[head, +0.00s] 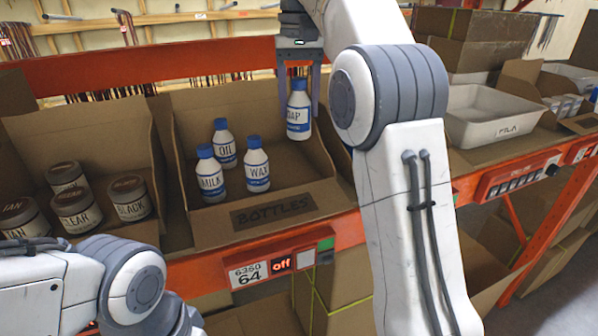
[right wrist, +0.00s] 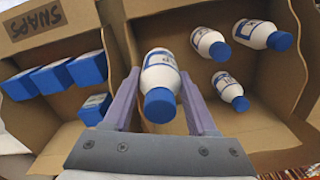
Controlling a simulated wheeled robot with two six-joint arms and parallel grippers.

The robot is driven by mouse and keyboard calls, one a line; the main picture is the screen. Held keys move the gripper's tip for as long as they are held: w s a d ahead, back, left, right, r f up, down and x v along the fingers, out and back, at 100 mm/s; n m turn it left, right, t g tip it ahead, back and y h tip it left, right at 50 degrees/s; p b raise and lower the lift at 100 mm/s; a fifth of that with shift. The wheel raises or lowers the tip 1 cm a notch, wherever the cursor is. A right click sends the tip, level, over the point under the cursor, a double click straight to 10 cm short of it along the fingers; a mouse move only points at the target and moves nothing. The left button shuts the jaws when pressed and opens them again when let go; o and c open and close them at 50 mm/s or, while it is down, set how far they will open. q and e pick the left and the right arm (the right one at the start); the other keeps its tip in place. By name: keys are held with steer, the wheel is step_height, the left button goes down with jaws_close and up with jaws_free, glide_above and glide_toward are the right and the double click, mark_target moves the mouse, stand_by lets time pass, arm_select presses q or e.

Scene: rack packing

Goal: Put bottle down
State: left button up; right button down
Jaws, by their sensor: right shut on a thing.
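My right gripper (head: 298,92) points down over the right part of the cardboard bottles box (head: 206,232). It is shut on the white soap bottle (head: 298,124), which hangs upright with its blue cap between the fingers. In the right wrist view the soap bottle (right wrist: 160,75) sits between the purple-grey fingers (right wrist: 158,98). I cannot tell whether its base touches the box floor. The oil bottle (head: 224,146), milk bottle (head: 210,178) and wax bottle (head: 257,169) stand in the left and middle of the box. My left gripper is out of view.
A box of jars (head: 129,198) stands to the left. A white tray (head: 495,118) is to the right. The right wrist view shows a neighbouring box marked snaps (right wrist: 36,20) with blue-topped packs (right wrist: 52,78). Bare floor shows around the bottles.

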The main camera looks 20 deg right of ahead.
mark_target(299, 127)
steer(key=n, duration=0.5)
steer(key=shift+n, duration=0.4)
steer(key=n, duration=0.6)
steer(key=shift+f, duration=0.15)
steer(key=shift+n, duration=0.3)
step_height(299, 127, down, 5)
steer(key=shift+r+b, duration=0.1)
steer(key=shift+b, duration=0.8)
steer(key=shift+f, duration=2.4)
steer(key=shift+f, duration=0.2)
steer(key=shift+c, duration=1)
jaws_free()
